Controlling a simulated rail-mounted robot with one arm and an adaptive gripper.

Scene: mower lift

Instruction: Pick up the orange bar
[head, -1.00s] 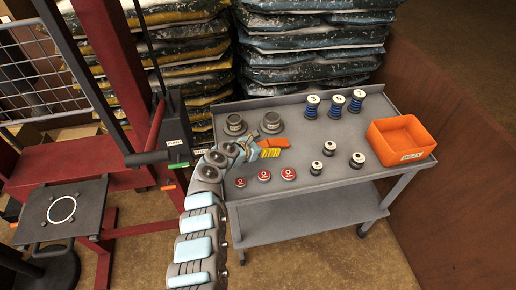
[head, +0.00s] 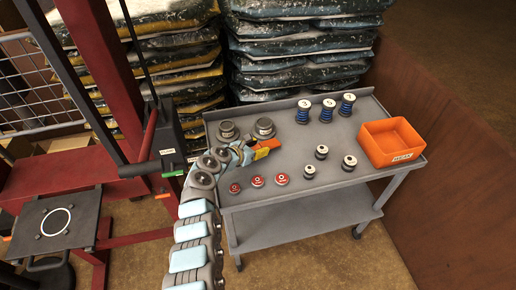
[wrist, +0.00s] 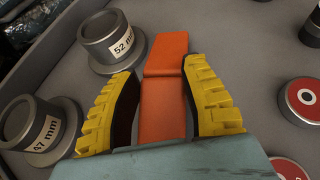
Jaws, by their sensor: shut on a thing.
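The orange bar (wrist: 163,88) runs lengthwise between the two yellow ridged fingers of my gripper (wrist: 165,80) in the wrist view, and its far end sticks out past the fingertips. My gripper is shut on it. I cannot tell whether the bar is touching the cart top.
Two grey collars, marked 52 mm (wrist: 110,42) and 47 mm (wrist: 38,128), stand close on the left. Red-topped discs (head: 257,181) lie in front. Blue springs (head: 327,110), black-and-white mounts (head: 321,152) and an orange bin (head: 391,142) are farther right. A red lift frame (head: 95,60) stands left.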

